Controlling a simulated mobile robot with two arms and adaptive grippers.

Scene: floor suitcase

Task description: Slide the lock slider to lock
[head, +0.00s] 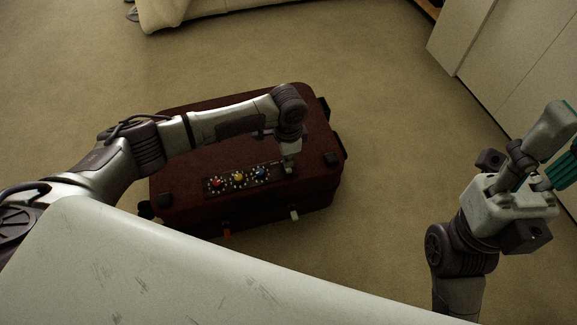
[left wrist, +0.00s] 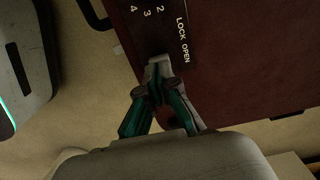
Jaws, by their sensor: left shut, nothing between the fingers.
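A dark red suitcase (head: 190,135) lies on the carpet in the head view, with a dark control panel (head: 208,188) bearing coloured knobs on its top. My left gripper (head: 289,169) points down at the panel's right end. In the left wrist view, my left gripper (left wrist: 158,68) is shut, its tips together beside the "LOCK OPEN" label (left wrist: 182,38) and the numbers 2, 3, 4. The lock slider cannot be made out clearly; the fingertips cover that spot. My right gripper (head: 558,155) is at the right edge, away from the suitcase, its fingers partly cut off.
Red (head: 227,232) and white (head: 294,215) tabs stick out at the suitcase's front. A black handle (head: 325,108) is on its right side. A pale cabinet (head: 510,60) stands at upper right and a pale sofa (head: 200,10) at the top. Carpet around the suitcase is clear.

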